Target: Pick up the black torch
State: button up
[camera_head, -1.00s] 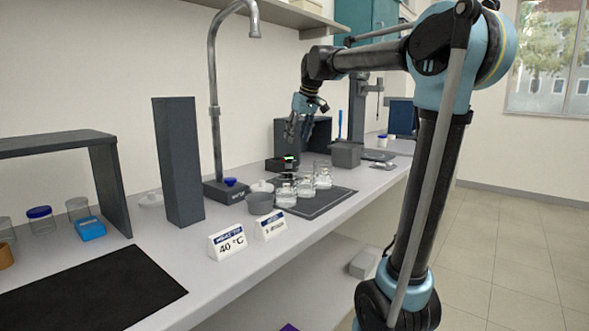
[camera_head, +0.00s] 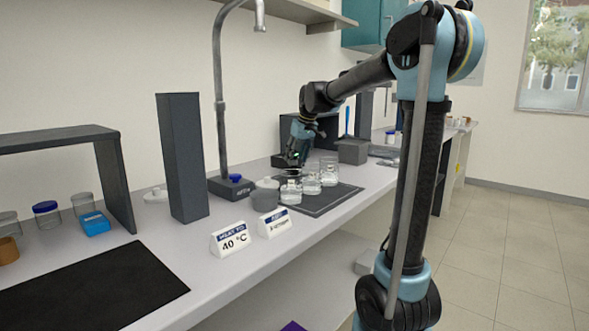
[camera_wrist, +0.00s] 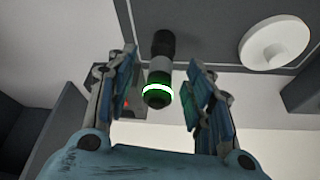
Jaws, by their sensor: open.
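The black torch (camera_wrist: 158,70) shows in the wrist view as a dark cylinder with a grey middle band and a glowing green ring at its near end. My gripper (camera_wrist: 162,78) is open, with one finger on each side of the torch in this view and a visible gap to both. I cannot tell how far the fingertips are from it in depth. In the head view my gripper (camera_head: 295,156) is low over the back of the bench, behind the glass jars, and it mostly hides the torch there.
Several glass jars (camera_head: 312,184) stand on a dark mat (camera_head: 328,201) in front of my gripper. A grey pot (camera_head: 265,197) and a tap (camera_head: 219,110) are to the left. A grey box (camera_head: 353,152) stands close on the right. A white round lid (camera_wrist: 277,43) lies right of the torch.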

aim_at(294, 167)
jog(key=shift+s+x, duration=0.2)
jog(key=shift+x, duration=2.45)
jog(key=shift+d+f, duration=0.1)
grip_shut()
